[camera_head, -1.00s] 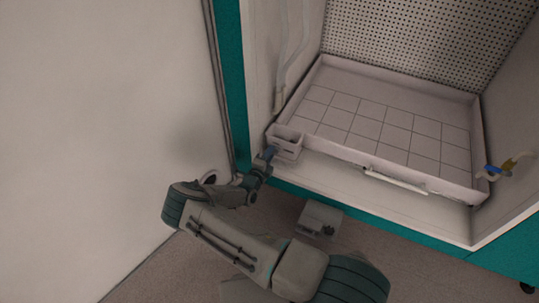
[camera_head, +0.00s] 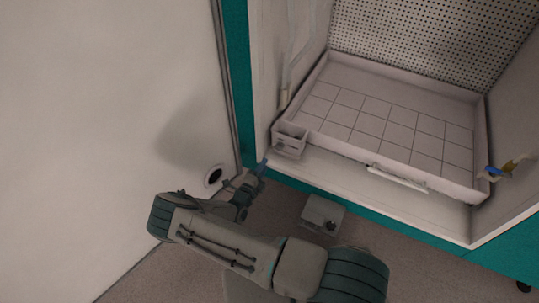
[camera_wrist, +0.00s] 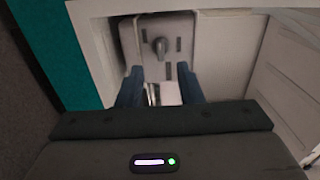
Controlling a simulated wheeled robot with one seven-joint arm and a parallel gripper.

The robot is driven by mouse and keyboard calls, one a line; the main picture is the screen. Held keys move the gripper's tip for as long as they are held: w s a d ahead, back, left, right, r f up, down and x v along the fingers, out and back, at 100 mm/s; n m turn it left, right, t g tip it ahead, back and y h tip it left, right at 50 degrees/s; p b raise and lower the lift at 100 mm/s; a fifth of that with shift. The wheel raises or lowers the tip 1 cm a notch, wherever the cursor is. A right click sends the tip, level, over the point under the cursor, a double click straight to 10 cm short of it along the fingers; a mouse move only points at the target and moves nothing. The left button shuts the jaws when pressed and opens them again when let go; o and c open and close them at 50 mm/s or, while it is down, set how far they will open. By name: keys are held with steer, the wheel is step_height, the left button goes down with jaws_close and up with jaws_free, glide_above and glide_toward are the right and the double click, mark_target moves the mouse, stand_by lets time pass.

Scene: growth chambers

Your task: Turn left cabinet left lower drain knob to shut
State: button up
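In the wrist view a small grey knob (camera_wrist: 160,47) sits on a light plate (camera_wrist: 133,42) with dark marks around it. Its lever looks roughly upright in that picture; whether that is open or shut I cannot tell. In the head view the small box (camera_head: 290,151) at the tray's front left corner seems to be this same part; the knob is not clear there. My gripper (camera_wrist: 158,82) is open, its two blue fingers apart with nothing between them, short of the knob. In the head view my gripper (camera_head: 262,168) is just in front of and below the box.
The white gridded tray (camera_head: 372,150) fills the chamber floor, with a white handle (camera_head: 397,179) at its front. A blue and yellow valve (camera_head: 494,173) is at its right. A teal frame edge (camera_head: 237,90) and a white door panel (camera_head: 110,120) stand left. A small grey box (camera_head: 322,214) is below.

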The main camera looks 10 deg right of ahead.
steer(key=v, duration=0.3)
steer(key=shift+s+a, duration=0.2)
steer(key=shift+s, duration=0.15)
steer(key=s+d+r+m+g+p, duration=0.3)
steer(key=r+m+g+p, duration=0.2)
steer(key=r+m, duration=0.6)
steer(key=s+d+r+m+g+p, duration=0.25)
steer(key=r+m+g+p, duration=0.35)
steer(key=r, duration=0.8)
steer(key=s+d+r+m+g+p, duration=0.2)
steer(key=d+r+m+g+p, duration=0.2)
steer(key=r+m, duration=0.75)
steer(key=s+r+m+t+y+p, duration=0.1)
steer(key=s+r+m+y+p, duration=0.2)
steer(key=r, duration=0.9)
steer(key=s+r+m+t+y+p, duration=0.1)
steer(key=s+r+m+y+p, duration=0.3)
steer(key=s+r+m+p, duration=0.3)
steer(key=s+r+m+t+y+p, duration=0.1)
steer(key=s+r+m+y+p, duration=0.2)
steer(key=r, duration=1.4)
steer(key=s+m+p, duration=0.2)
steer(key=s+m, duration=0.3)
steer(key=shift+a+r+m+y+p, duration=0.15)
steer(key=shift+r+m+y+p, duration=0.15)
steer(key=shift+m+p, duration=0.1)
